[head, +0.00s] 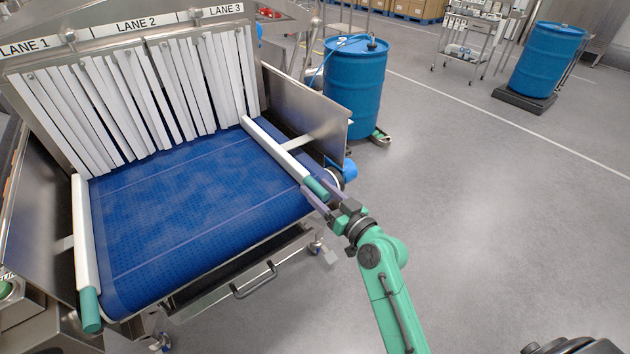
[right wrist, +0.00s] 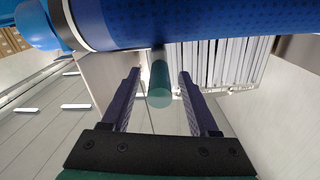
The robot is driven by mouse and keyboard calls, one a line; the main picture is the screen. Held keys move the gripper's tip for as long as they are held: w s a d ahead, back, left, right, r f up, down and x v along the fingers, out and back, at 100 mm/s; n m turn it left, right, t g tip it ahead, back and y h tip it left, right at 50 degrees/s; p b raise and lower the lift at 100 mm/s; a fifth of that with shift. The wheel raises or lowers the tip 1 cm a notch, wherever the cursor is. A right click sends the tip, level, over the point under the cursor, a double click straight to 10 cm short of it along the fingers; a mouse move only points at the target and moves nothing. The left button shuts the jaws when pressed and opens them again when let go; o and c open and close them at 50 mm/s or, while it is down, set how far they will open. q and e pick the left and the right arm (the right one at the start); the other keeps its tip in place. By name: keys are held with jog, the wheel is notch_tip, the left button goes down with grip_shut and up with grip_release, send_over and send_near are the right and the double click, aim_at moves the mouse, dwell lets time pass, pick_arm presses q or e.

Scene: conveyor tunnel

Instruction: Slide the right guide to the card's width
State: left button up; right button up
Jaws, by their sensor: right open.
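The right guide (head: 277,147) is a white rail along the right side of the blue belt (head: 190,215), with a green handle (head: 316,187) at its near end. My right gripper (head: 312,194) is at that handle. In the right wrist view the handle (right wrist: 159,82) stands between the two open fingers (right wrist: 158,88), with a gap on each side. The left guide (head: 84,235) is a white rail with a green end along the belt's left edge. No card shows in either view. My left gripper is not in view.
White strip curtains (head: 140,95) hang at the belt's far end under a sign (head: 135,24) for lanes 1 to 3. A metal side wall (head: 300,105) stands right of the right guide. A blue drum (head: 355,85) stands behind it.

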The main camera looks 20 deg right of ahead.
jog(key=shift+x, duration=0.95)
jog(key=shift+s, duration=0.1)
jog(key=shift+s, duration=0.1)
jog(key=shift+c, duration=1.3)
jog(key=shift+d, duration=0.1)
grip_shut()
